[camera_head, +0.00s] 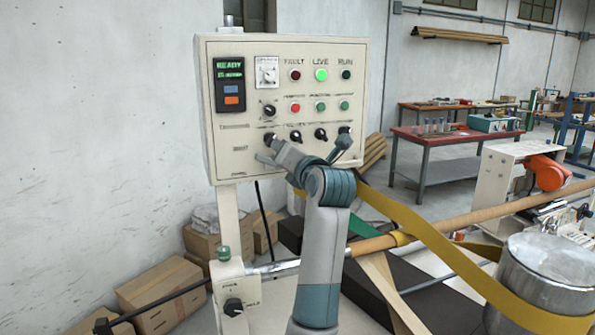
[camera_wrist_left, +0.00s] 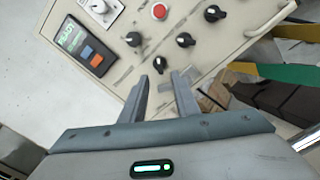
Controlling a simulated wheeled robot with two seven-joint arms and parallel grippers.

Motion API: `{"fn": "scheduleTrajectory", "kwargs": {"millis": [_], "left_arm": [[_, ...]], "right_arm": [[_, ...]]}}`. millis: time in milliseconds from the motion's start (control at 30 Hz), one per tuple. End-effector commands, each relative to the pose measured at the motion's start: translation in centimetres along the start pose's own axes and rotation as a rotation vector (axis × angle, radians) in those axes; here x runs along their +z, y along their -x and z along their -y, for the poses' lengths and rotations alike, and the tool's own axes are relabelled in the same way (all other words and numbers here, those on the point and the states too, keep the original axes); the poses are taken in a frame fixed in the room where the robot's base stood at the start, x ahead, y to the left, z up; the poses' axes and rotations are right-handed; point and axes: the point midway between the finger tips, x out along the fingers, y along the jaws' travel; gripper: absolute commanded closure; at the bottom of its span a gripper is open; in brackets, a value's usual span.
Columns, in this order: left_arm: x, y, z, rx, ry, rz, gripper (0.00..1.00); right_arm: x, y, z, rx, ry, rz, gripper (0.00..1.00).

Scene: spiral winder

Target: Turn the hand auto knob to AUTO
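The cream control panel (camera_head: 230,150) has a lower row of black knobs; labels are too small to read, so I cannot tell which one is marked hand auto. The leftmost knob of that row (camera_head: 270,138) is right by my left gripper (camera_head: 268,152). In the left wrist view, this knob (camera_wrist_left: 160,65) is just beyond the fingertips, in line with the gap of my left gripper (camera_wrist_left: 160,82). The fingers are apart with nothing between them. The knob's setting cannot be made out. My right gripper is not in view.
Another black knob (camera_head: 269,110) sits above, with a red button (camera_head: 295,107) beside it. A second lower-row knob (camera_wrist_left: 185,40) is close right of the fingers. A small knob box (camera_head: 233,306) stands below. Yellow strap (camera_head: 420,228) and a roller (camera_head: 460,222) lie right.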

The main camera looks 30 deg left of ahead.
Motion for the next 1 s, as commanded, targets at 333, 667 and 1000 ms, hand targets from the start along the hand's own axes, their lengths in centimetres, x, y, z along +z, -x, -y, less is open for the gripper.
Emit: {"fn": "scheduleTrajectory", "kwargs": {"millis": [333, 667, 1000], "left_arm": [[-0.1, 6.1, 0.2, -0.001, 0.001, 0.001, 0.72], [0.0, 7.7, 0.0, 0.001, -0.001, 0.0, 0.72], [0.0, 7.6, 0.0, 0.0, -0.001, 0.0, 0.72]], "right_arm": [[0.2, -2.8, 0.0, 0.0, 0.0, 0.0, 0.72], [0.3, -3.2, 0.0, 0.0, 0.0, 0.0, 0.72], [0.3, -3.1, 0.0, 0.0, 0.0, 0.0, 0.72]]}}
